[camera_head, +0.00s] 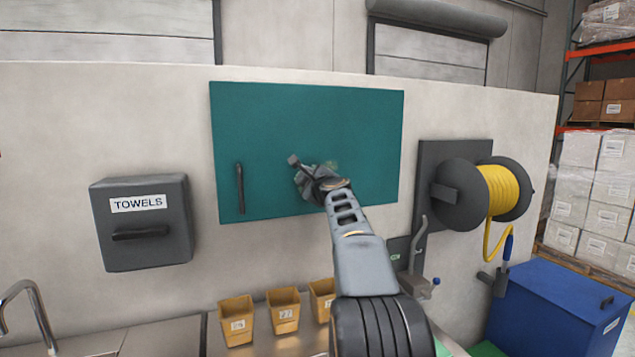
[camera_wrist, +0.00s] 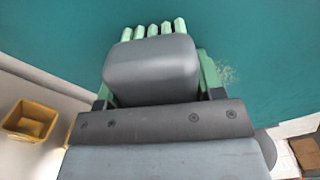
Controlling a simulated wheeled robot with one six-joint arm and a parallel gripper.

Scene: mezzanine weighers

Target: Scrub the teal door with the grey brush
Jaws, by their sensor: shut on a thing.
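The teal door (camera_head: 290,120) is a flat panel on the pale wall, with a dark vertical handle at its lower left. It fills most of the wrist view (camera_wrist: 270,60). My gripper (camera_head: 312,180) is in front of the door's lower middle. It is shut on the grey brush, whose rounded grey body (camera_wrist: 152,70) shows in the wrist view with light green bristle tufts beyond it. The bristles are at or very close to the door; I cannot tell whether they touch. A small pale speckled patch (camera_wrist: 228,74) shows on the door right of the brush.
A grey towels box (camera_head: 142,245) hangs left of the door. A hose reel (camera_head: 465,195) with yellow hose is on the right. Several tan bins (camera_head: 236,325) stand on the counter below, near a tap (camera_head: 30,295). A blue chest (camera_head: 550,315) stands lower right.

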